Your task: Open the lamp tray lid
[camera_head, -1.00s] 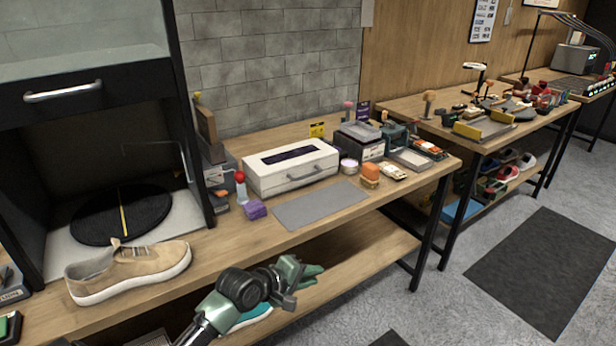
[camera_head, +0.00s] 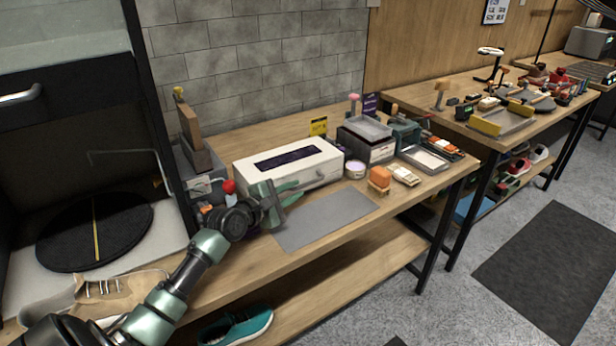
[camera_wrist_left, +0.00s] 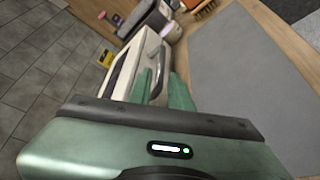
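The lamp tray appears to be the white box (camera_head: 310,165) with a dark purple window on top and a handle on its front. It looks closed. My left gripper (camera_head: 287,190) is in front of the box's left part, over the table. In the left wrist view, its two green fingers (camera_wrist_left: 163,90) stand apart with nothing between them. The white box (camera_wrist_left: 142,60) lies just beyond them, with its dark handle (camera_wrist_left: 159,68) past the fingertips. I cannot tell whether the fingers touch the box. My right gripper is not in view.
A grey mat (camera_head: 338,217) lies in front of the box. A round tub (camera_head: 355,169), an orange-topped brush (camera_head: 379,178) and a stacked grey box (camera_head: 366,140) stand to the right. A red-topped bottle (camera_head: 229,188) is behind my left wrist. A tan shoe (camera_head: 110,292) is near my arm.

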